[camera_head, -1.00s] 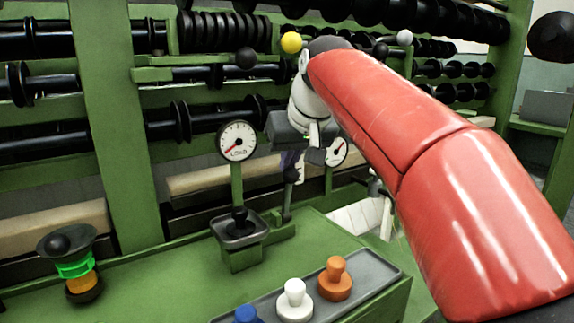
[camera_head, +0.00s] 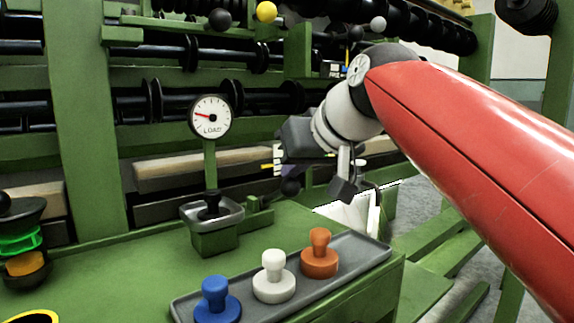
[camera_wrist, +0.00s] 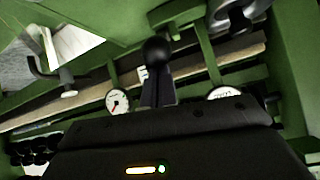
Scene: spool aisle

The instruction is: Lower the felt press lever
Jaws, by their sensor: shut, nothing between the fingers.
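A lever with a black ball knob (camera_head: 290,186) stands at the back edge of the green bench, below my gripper in the head view. I take it to be the felt press lever. The knob also shows in the wrist view (camera_wrist: 157,52), just past the fingertips. My gripper (camera_wrist: 157,92) is shut and empty, its dark fingers together and lined up with the knob. In the head view my gripper (camera_head: 280,162) is partly hidden by its own hand. I cannot tell whether fingers and knob touch. Part of a white label shows behind the knob.
A LOAD gauge (camera_head: 212,117) stands on a post left of my gripper. A grey tray (camera_head: 362,252) with blue (camera_head: 217,300), white (camera_head: 273,277) and orange (camera_head: 319,254) knobbed pieces lies in front. Racks of black spools fill the back.

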